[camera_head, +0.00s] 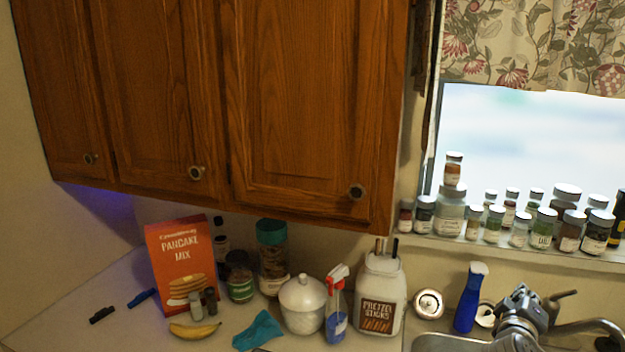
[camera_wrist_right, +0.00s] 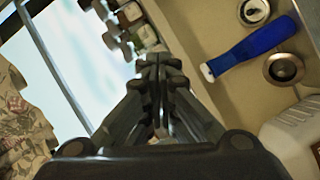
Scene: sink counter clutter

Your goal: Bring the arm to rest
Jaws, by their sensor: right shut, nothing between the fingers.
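My left gripper is not in view.
Jars (camera_head: 543,228) crowd the window sill. The counter holds a pretzel jar (camera_head: 380,295), red-topped spray bottle (camera_head: 336,315), white lidded jar (camera_head: 302,304), pancake mix box (camera_head: 182,262), banana (camera_head: 195,330) and teal cloth (camera_head: 258,331). A faucet (camera_head: 595,326) stands right. Wooden cabinets (camera_head: 290,110) hang above.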

